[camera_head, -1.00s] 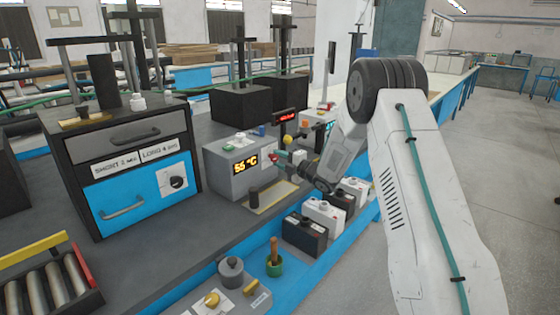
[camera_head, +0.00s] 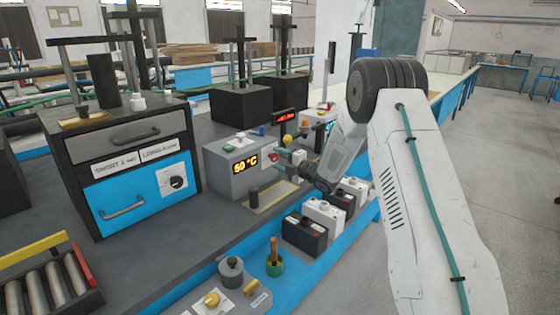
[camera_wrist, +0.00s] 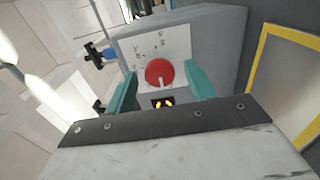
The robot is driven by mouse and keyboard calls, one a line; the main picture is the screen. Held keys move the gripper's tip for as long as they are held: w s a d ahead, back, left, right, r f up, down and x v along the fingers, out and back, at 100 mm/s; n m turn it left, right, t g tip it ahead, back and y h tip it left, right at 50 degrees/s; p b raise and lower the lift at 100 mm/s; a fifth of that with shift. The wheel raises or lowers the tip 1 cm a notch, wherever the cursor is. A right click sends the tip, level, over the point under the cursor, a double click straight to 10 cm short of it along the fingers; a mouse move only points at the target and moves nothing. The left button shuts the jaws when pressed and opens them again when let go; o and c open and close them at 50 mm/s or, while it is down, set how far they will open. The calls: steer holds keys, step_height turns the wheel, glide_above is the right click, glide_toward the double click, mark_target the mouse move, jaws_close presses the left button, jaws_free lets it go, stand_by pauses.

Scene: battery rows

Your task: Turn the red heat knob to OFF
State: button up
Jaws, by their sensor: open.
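The red heat knob (camera_wrist: 159,72) sits on a white dial plate (camera_wrist: 150,45) on the side of a grey box. Its pale pointer mark points toward the bottom of the wrist view; the plate's lettering is too small to read. My gripper (camera_wrist: 160,75) is open, with one teal finger on each side of the knob and a visible gap to it. In the head view the knob (camera_head: 274,157) shows small beside my gripper (camera_head: 284,160).
Black and white battery-like blocks (camera_head: 323,215) stand in a row in front below my gripper. A dark post (camera_head: 254,194) on a tan plate is near the box. A blue-drawered cabinet (camera_head: 135,195) stands left. The aisle at right is clear.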

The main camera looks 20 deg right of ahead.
steer(key=v, duration=0.7)
steer(key=shift+s, duration=0.35)
steer(key=shift+d+r, duration=0.1)
